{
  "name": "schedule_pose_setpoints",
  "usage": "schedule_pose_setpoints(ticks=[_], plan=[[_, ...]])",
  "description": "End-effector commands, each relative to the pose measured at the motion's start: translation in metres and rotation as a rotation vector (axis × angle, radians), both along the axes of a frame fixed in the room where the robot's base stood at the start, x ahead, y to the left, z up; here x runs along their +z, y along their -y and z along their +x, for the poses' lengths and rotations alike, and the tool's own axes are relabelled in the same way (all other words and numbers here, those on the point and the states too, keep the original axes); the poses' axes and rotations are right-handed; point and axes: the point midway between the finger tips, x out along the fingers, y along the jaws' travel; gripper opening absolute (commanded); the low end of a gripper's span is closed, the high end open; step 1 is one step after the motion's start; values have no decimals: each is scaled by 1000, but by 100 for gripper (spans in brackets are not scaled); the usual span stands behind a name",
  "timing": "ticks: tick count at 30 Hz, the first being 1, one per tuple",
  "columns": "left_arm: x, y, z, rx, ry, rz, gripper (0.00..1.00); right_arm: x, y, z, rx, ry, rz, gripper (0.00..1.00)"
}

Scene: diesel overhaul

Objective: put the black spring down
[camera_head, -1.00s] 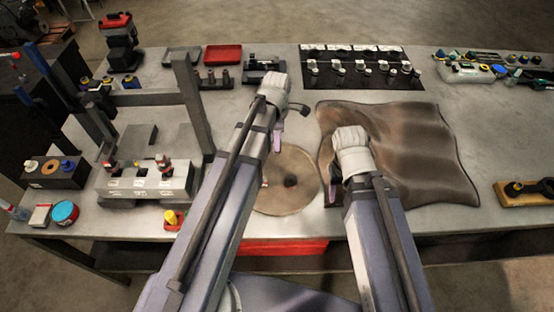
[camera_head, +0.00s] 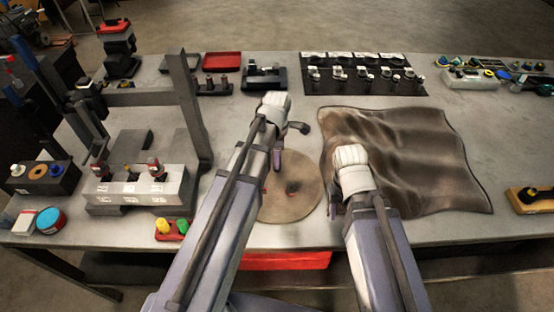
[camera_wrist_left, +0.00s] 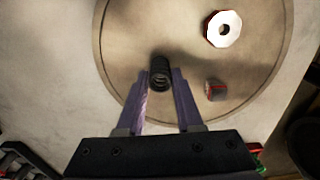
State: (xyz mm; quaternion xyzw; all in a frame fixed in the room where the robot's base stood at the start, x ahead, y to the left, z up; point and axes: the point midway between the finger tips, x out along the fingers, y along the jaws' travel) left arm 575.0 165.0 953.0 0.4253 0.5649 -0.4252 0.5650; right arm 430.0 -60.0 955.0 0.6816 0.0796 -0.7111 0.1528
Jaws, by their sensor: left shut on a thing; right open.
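The black spring (camera_wrist_left: 160,72) is held upright between the fingertips of my left gripper (camera_wrist_left: 160,82) in the left wrist view. My left gripper is shut on it, over the round tan disc (camera_wrist_left: 125,60). I cannot tell whether the spring touches the disc. In the head view my left gripper (camera_head: 277,161) is at the upper left part of the disc (camera_head: 305,205), and the spring cannot be made out. My right gripper (camera_head: 334,207) is open, to the right of the disc by the brown cloth, and partly hidden by its own wrist.
A white ring (camera_wrist_left: 223,29) and a small grey-and-red piece (camera_wrist_left: 215,90) lie on the disc right of the spring. The brown cloth (camera_head: 420,160) covers the bench at right. A grey upright post (camera_head: 188,105) stands left of my left arm. Bare bench lies above the disc.

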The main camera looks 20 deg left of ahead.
Motion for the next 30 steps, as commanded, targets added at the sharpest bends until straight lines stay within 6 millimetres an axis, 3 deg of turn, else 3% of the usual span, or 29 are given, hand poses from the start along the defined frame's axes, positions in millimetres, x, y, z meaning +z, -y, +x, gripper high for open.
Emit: schedule_pose_setpoints(ticks=[4,5,12,23,30], plan=[[-3,0,0,0,0,0,0,-3,0,0,0,0,0,50],[-2,0,0,0,0,0,37,-2,0,0,0,0,0,50],[-2,0,0,0,0,0,64,-2,0,0,0,0,0,50],[1,0,0,0,0,0,65,1,0,0,0,0,0,50],[19,0,0,0,0,0,65,19,0,0,0,0,0,50]])
